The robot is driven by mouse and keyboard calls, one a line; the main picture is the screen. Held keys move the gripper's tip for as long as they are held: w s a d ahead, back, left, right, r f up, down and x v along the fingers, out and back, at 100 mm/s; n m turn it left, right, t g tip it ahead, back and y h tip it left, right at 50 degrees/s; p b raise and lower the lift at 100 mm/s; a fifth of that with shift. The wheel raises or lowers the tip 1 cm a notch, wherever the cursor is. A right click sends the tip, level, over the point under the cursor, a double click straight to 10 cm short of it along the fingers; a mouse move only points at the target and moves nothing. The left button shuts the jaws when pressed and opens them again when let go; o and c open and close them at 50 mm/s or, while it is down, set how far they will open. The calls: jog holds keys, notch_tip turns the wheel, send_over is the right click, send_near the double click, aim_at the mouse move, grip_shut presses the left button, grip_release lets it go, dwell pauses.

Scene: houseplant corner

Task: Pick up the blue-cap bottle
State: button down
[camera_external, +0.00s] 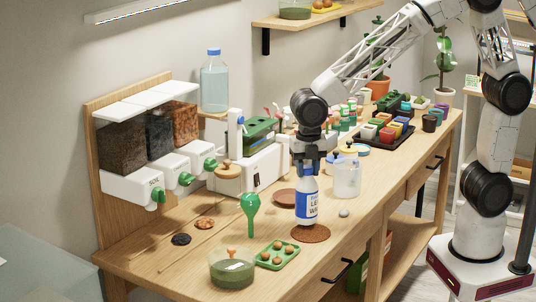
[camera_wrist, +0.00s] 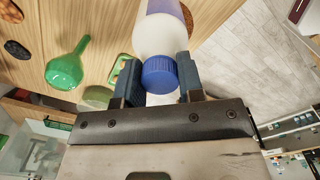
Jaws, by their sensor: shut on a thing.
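The white bottle (camera_external: 307,206) with a blue and white label is upright over a round brown coaster (camera_external: 318,236) near the front of the bench. I cannot tell whether its base touches the coaster. My gripper (camera_external: 308,172) points down and is shut on the top of this bottle. In the wrist view, its blue cap (camera_wrist: 158,74) sits between the two fingers of my gripper (camera_wrist: 159,80).
A clear jug (camera_external: 347,178) stands close to the right of the bottle. A green bulb-shaped tool (camera_external: 250,208), a green tray (camera_external: 277,255) and a bowl (camera_external: 232,272) are to the left. A clear bottle with a blue cap (camera_external: 214,84) stands at the back.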

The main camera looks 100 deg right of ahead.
notch_tip(320, 180, up, 2)
jog(key=shift+r, duration=0.15)
jog(key=s+a+r, duration=0.1)
jog(key=s, duration=1.5)
jog(key=shift+r, duration=0.25)
jog(key=shift+a, duration=0.1)
jog(key=shift+w, duration=0.1)
